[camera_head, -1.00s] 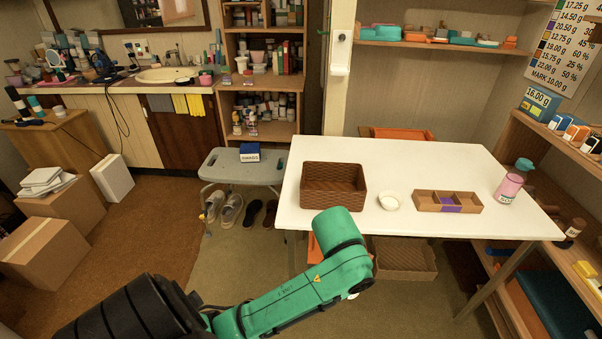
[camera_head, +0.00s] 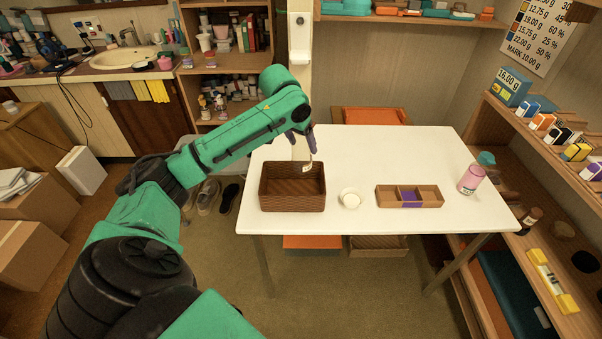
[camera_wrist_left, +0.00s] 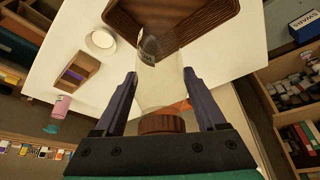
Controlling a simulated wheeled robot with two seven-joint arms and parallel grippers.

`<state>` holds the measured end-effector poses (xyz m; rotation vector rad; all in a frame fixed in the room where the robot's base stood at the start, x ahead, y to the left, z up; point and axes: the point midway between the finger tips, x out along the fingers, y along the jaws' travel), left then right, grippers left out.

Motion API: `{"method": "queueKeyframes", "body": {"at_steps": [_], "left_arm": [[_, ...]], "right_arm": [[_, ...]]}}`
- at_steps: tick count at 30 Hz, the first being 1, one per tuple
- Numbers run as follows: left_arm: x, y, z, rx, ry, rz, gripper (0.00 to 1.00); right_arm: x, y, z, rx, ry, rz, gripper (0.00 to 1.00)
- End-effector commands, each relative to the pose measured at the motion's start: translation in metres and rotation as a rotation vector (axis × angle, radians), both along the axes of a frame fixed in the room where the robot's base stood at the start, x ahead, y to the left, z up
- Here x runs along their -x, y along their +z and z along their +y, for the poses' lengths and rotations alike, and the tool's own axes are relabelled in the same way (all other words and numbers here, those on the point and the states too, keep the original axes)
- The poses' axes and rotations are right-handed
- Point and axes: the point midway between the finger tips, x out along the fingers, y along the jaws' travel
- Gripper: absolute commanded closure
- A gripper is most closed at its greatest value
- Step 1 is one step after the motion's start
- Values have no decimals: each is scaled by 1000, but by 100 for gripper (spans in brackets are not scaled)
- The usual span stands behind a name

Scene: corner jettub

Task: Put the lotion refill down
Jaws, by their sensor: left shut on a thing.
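The lotion refill (camera_wrist_left: 162,82) is a pale, see-through container with a dark label and a brown ribbed cap, seen in the left wrist view. My left gripper (camera_wrist_left: 160,92) is shut on it, one finger on each side, with the cap towards the palm. In the head view my left gripper (camera_head: 302,140) is above the back of the white table (camera_head: 400,152), and a small part of the refill (camera_head: 308,170) shows below the fingers, in line with the brown woven basket (camera_head: 292,196). The exact height above the basket cannot be told. My right gripper is not seen.
A small white bowl (camera_head: 350,198), a divided wooden tray (camera_head: 409,196) and a pink bottle (camera_head: 471,180) stand right of the basket. The back middle of the table is clear. Wooden shelves (camera_head: 520,130) with small boxes run along the right.

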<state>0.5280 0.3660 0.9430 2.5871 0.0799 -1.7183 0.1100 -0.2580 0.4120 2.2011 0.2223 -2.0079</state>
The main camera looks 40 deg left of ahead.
Motion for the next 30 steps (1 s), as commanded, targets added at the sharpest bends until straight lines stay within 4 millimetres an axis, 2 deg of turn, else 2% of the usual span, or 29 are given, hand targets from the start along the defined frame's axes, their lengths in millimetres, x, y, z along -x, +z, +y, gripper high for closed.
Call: {"method": "queueKeyframes", "body": {"at_steps": [1, 4, 13, 16, 21, 22, 24, 30], "left_arm": [[2, -18, 0, -1, 1, 8, 83], [1, -49, 0, -1, -1, 5, 83], [0, -105, -1, 0, -1, 2, 83], [0, -118, 0, -2, 0, 0, 83], [0, -120, 0, -2, -1, -2, 82], [0, -120, 0, -2, -1, -1, 23], [0, -120, 0, -2, -1, -1, 0], [0, -119, 0, -2, -1, -1, 0]], "right_arm": [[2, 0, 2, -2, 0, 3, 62], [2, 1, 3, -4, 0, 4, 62], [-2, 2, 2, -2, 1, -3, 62], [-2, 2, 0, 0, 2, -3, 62], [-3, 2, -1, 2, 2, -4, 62], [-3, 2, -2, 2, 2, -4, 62], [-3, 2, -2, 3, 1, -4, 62], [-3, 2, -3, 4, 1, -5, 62]]}}
